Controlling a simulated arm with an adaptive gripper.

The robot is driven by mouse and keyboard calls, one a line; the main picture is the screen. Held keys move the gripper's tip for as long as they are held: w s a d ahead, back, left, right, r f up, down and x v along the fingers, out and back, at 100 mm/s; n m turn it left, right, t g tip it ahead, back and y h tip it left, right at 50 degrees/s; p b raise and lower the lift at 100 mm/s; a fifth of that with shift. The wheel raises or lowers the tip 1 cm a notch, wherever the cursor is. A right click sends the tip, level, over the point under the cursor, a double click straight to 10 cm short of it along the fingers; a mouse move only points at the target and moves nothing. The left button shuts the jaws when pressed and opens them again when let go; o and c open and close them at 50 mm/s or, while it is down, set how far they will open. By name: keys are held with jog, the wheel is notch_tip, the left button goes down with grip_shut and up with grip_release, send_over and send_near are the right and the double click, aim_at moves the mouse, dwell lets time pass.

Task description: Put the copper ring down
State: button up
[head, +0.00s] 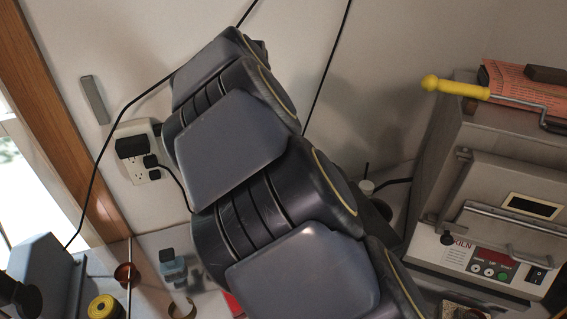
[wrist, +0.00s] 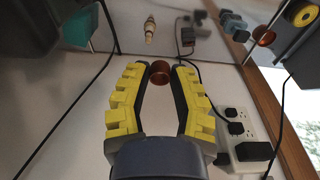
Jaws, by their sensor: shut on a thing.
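My gripper (wrist: 160,75), with yellow-padded fingers, shows in the wrist view. It is shut on the copper ring (wrist: 159,70), a small, shiny, reddish-brown piece between the fingertips. The pale surface behind the ring shows no clear contact with it. In the head view my arm fills the middle, and my gripper is out of sight. A brownish ring-like thing (head: 182,309) is cut by the bottom edge there; I cannot tell whether it is the held ring.
A kiln (head: 470,225) stands at right. A wall outlet (head: 137,155) has black cables. A small tan piece (wrist: 151,30) lies beyond my fingertips.

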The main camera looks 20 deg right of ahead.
jog(key=w+a+f+n, duration=0.3)
jog(key=w+a+f, duration=0.1)
jog(key=a, duration=0.4)
jog(key=w+a+f+n, duration=0.3)
jog(key=a+n, duration=0.1)
jog(key=a, duration=0.5)
jog(key=n+y, duration=0.1)
jog(key=n, duration=0.4)
send_over(126, 274)
notch_tip(126, 274, down, 11)
jog(key=shift+g, duration=0.3)
jog(key=shift+s+d+f, duration=0.1)
jog(key=shift+d+f, duration=0.05)
jog(key=shift+f, duration=1.85)
jog(key=shift+s+d+f, duration=0.1)
jog(key=shift+f, duration=1.9)
jog(key=o, duration=0.8)
